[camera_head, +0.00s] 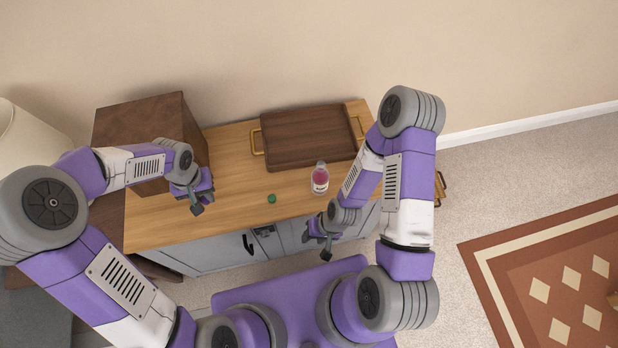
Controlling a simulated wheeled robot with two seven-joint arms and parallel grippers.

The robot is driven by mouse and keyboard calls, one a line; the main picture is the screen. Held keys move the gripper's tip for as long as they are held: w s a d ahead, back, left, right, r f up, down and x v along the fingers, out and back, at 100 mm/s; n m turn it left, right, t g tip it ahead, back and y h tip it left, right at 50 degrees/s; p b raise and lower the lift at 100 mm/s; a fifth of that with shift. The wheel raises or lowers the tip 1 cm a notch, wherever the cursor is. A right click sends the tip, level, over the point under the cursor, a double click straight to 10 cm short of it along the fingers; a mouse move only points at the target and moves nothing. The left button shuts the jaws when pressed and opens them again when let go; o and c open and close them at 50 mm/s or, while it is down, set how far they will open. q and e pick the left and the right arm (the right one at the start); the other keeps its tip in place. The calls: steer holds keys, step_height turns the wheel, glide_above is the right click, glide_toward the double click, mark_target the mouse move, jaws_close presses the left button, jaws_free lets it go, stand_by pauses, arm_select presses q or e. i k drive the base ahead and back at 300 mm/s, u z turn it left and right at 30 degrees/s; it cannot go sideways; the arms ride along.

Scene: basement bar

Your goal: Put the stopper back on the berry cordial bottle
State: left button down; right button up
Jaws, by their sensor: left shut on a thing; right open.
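The berry cordial bottle (320,180), clear with pink-red contents and a pale label, stands upright on the wooden counter in front of the tray. A small round green piece (271,198) lies on the counter left of the bottle; I cannot tell whether it is the stopper. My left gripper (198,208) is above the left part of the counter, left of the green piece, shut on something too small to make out. My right gripper (324,254) is open in front of the counter's front edge, below the bottle in the picture.
A dark wooden tray (300,140) with brass handles lies at the back of the counter (240,225). A dark brown box (145,115) stands at the back left, behind my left forearm. The counter between my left gripper and the green piece is clear.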

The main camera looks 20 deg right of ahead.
mark_target(319, 175)
steer(key=u, duration=2.15)
steer(key=k, duration=0.55)
steer(key=z, duration=1.15)
